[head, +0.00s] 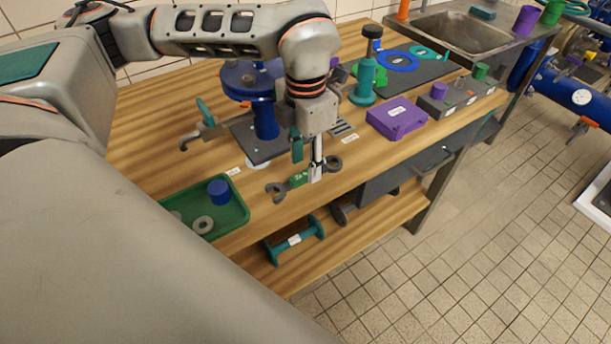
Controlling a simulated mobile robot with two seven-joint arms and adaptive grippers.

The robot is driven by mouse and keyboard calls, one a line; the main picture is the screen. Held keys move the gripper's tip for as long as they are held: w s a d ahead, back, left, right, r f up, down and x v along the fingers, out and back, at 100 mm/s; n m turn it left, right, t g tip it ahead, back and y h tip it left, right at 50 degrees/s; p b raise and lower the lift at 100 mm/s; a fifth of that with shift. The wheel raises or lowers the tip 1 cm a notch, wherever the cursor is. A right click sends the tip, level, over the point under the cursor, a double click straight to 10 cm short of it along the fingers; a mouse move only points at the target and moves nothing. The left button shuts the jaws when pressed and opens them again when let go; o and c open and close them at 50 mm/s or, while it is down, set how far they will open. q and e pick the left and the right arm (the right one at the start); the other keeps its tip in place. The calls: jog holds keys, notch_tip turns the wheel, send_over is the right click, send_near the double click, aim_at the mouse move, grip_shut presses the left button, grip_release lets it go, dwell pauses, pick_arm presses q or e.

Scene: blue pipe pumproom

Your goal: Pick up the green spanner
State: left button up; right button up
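The green spanner (298,180) lies on the wooden workbench near its front edge, with dark open jaws at both ends. It has a green handle with a small pale label. My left gripper (307,168) points down over the handle. Its fingers stand apart, one on the near side overlapping the handle, the other further back. Part of the handle is hidden behind the near finger. Whether the fingers touch the spanner cannot be told. My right gripper is not in view.
A green tray (236,216) holds a blue cylinder and rings at left. A purple box (397,119) and a teal bottle-like object (366,80) stand to the right. A lower shelf holds a teal flanged pipe piece (294,240).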

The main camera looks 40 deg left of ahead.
pick_arm(q)
notch_tip(320, 180, down, 3)
jog(key=shift+w+a+r, duration=0.1)
grip_shut()
